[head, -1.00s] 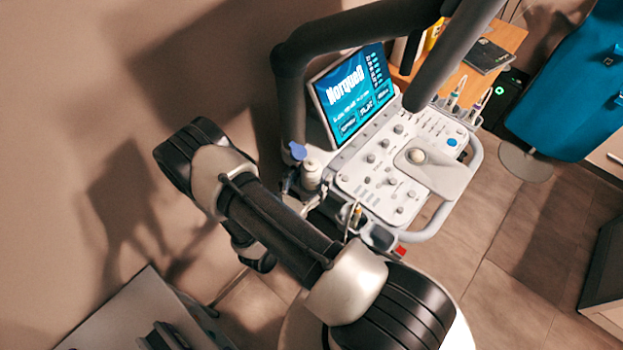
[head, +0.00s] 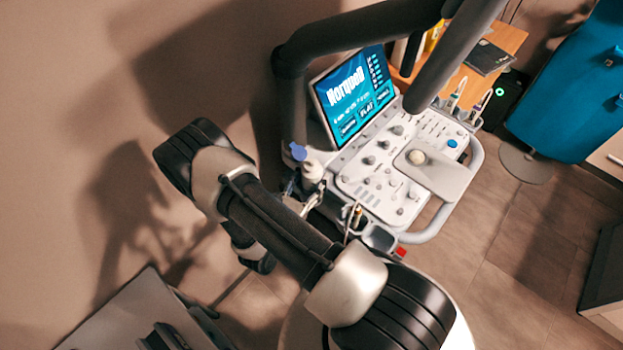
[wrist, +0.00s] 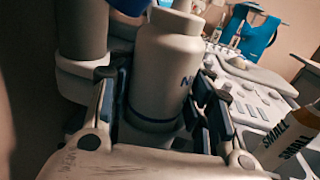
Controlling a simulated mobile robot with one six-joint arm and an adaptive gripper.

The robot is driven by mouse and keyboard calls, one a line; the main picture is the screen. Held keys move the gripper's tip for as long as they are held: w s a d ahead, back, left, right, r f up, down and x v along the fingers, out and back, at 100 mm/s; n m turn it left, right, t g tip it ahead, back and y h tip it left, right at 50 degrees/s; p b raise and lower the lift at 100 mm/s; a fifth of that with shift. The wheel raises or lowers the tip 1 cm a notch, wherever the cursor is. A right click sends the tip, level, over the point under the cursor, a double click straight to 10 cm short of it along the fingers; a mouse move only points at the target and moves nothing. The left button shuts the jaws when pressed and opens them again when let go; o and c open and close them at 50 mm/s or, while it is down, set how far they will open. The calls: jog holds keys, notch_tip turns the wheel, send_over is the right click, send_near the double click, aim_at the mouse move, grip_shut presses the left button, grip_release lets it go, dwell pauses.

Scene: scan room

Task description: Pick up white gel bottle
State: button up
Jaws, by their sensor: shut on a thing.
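The white gel bottle (wrist: 168,65) stands between the fingers of my gripper (wrist: 160,90) in the wrist view, with dark lettering on its right side. The fingers are shut on its lower body, one on each side.
The console's screen (head: 353,95) and dark support arm stand close behind the bottle. Probes (head: 455,97) hang at the console's right. A white and yellow item marked SMALL (wrist: 285,140) is at the wrist view's right. A blue chair (head: 580,85) is far right. Floor lies open at right.

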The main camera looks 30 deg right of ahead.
notch_tip(320, 180, up, 20)
jog(key=p, duration=0.5)
jog(key=shift+f, duration=0.1)
jog(key=o, duration=0.7)
jog(key=shift+c, duration=0.7)
